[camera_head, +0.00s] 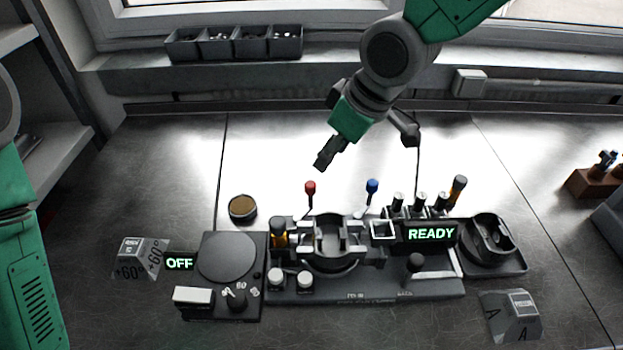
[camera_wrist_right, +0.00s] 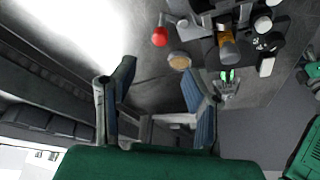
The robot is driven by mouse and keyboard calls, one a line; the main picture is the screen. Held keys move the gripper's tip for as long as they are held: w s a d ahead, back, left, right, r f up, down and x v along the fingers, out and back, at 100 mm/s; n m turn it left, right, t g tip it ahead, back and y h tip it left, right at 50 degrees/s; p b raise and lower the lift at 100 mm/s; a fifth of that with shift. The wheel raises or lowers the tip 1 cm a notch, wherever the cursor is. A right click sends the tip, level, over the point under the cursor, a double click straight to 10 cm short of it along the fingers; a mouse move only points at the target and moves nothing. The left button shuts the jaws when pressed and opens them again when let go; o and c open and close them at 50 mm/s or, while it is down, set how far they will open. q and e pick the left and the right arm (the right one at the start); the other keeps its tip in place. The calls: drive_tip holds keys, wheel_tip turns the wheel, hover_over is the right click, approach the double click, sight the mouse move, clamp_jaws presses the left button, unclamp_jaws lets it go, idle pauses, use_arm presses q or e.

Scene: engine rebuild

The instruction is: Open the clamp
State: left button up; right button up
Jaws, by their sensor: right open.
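The clamp fixture (camera_head: 338,240) is a dark block with grey jaws in the middle of the bench station. A lever with a red knob (camera_head: 310,187) stands at its back left, and one with a blue knob (camera_head: 372,186) at its back right. Both levers look roughly upright. The red knob also shows in the right wrist view (camera_wrist_right: 160,37), beyond the fingers. My right gripper (camera_head: 367,153) is open and empty, above and behind the two knobs, touching nothing. Its spread fingers show in the right wrist view (camera_wrist_right: 158,72). Only my left arm shows at the left edge; its gripper is out of frame.
A READY display (camera_head: 431,234) and upright tools stand right of the clamp. A round plate unit (camera_head: 227,257) with an OFF display (camera_head: 180,262) is at the left. A brown round disc (camera_head: 242,208) lies behind it. Bins (camera_head: 234,43) stand on the sill. The back bench is clear.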

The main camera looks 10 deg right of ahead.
sight(310, 184)
drive_tip(key=x, duration=1)
drive_tip(key=shift+f, duration=0.15)
drive_tip(key=shift+w+d+f, duration=0.1)
drive_tip(key=shift+w+f, duration=0.15)
drive_tip(key=shift+f, duration=0.4)
drive_tip(key=shift+a, duration=0.45)
drive_tip(key=shift+c, duration=0.9)
drive_tip(key=shift+a, duration=0.15)
clamp_jaws()
drive_tip(key=shift+d, duration=0.2)
